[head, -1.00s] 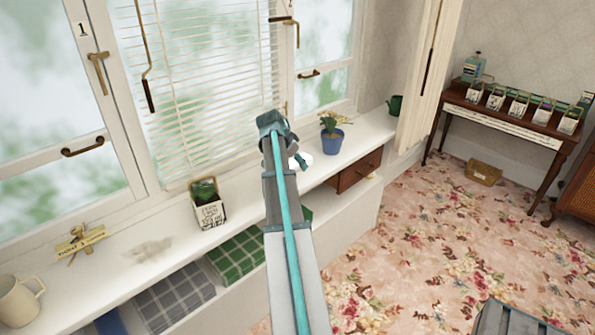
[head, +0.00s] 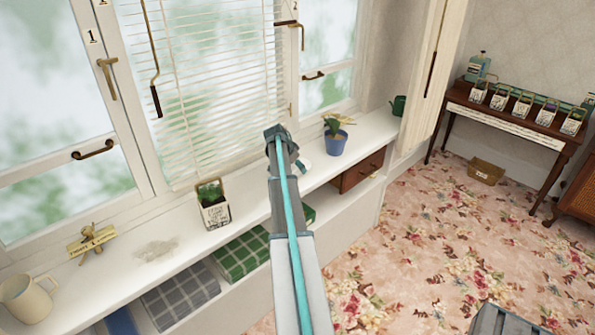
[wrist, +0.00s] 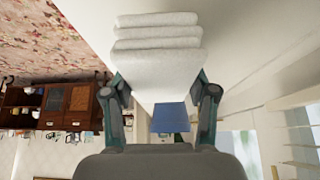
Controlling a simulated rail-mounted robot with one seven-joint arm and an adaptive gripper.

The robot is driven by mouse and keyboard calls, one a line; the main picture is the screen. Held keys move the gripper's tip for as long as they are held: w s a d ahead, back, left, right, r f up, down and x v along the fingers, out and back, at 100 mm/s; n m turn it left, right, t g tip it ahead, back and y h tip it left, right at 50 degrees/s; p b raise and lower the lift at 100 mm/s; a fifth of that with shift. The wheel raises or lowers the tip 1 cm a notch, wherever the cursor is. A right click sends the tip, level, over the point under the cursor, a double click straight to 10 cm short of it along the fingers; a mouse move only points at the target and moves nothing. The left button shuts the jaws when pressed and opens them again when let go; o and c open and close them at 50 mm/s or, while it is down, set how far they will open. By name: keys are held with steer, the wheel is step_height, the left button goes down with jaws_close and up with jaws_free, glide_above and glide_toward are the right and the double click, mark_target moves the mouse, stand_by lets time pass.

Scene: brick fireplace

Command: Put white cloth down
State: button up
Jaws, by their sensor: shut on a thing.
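The white cloth (wrist: 158,68) is folded in several layers and sits between the two fingers of my gripper (wrist: 160,98) in the wrist view. My gripper is shut on it. In the head view my arm reaches over the white windowsill (head: 240,205) and hides most of the gripper; only a small white edge of the cloth (head: 304,170) shows beside the arm, left of the blue flower pot (head: 337,144). I cannot tell whether the cloth touches the sill.
A potted plant in a lettered carrier (head: 213,212), a small sign (head: 91,241) and a cream mug (head: 25,302) stand on the sill. A grey smudge (head: 156,250) marks the sill. Bare sill lies between the carrier and my arm. A green can (head: 398,106) stands farther right.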

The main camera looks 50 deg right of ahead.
mark_target(298, 172)
step_height(298, 172, down, 2)
steer(key=shift+f+p, duration=0.1)
steer(key=shift+p, duration=0.35)
steer(key=shift+f, duration=0.15)
steer(key=shift+f, duration=0.1)
steer(key=shift+f+b, duration=0.2)
steer(key=shift+b, duration=0.15)
steer(key=o, duration=1.1)
steer(key=shift+r, duration=0.15)
steer(key=shift+r+p, duration=0.2)
steer(key=shift+p, duration=0.15)
steer(key=s+b+v, duration=0.1)
steer(key=b+v, duration=0.1)
steer(key=v, duration=1)
steer(key=shift+w+b, duration=0.4)
steer(key=shift+w, duration=0.05)
